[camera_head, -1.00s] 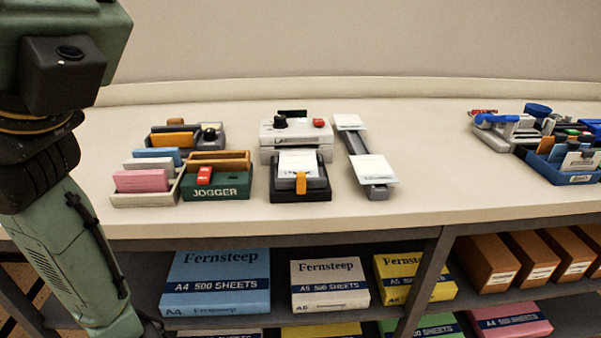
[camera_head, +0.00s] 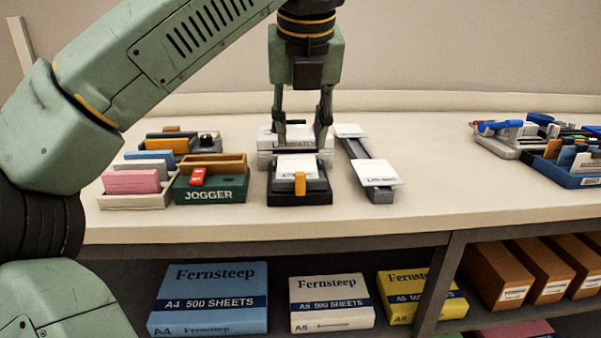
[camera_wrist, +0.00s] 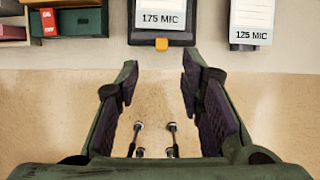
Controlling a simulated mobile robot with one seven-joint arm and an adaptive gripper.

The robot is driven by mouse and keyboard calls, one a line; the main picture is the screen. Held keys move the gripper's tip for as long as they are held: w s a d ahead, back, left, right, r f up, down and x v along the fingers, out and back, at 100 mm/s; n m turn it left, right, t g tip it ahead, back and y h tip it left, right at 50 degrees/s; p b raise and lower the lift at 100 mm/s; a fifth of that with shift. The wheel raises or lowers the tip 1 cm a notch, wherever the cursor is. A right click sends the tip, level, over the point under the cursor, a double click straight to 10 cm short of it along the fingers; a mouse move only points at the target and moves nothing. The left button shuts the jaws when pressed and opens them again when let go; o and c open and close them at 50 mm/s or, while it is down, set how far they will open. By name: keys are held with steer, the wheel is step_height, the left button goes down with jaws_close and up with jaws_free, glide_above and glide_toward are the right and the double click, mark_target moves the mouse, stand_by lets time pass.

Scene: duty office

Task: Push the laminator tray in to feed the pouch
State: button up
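The laminator (camera_head: 291,156) is a white machine on the counter, partly hidden behind my gripper's fingers. Its black tray (camera_head: 284,193) juts out at the front, with a white pouch (camera_head: 296,167) lying on it and an orange tab (camera_head: 300,183) at its front edge. In the wrist view the tray (camera_wrist: 139,37), its orange tab (camera_wrist: 161,45) and a "175 MIC" label (camera_wrist: 158,19) show at the top, ahead of the fingers. My gripper (camera_wrist: 158,80) is open and empty, with the fingers apart and the tab just beyond the gap. In the head view my gripper (camera_head: 303,150) points down in front of the laminator.
A green jogger box (camera_head: 212,190) and a holder with coloured cards (camera_head: 135,200) stand left of the tray. A grey rail (camera_head: 379,195) with a white "125 MIC" card (camera_head: 376,171) is to the right. Clear counter (camera_head: 440,185) lies further right, before a blue organiser (camera_head: 561,173).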

mark_target(300, 174)
steer(key=x, duration=1)
steer(key=shift+d, duration=0.1)
steer(key=shift+c, duration=0.5)
jaws_close()
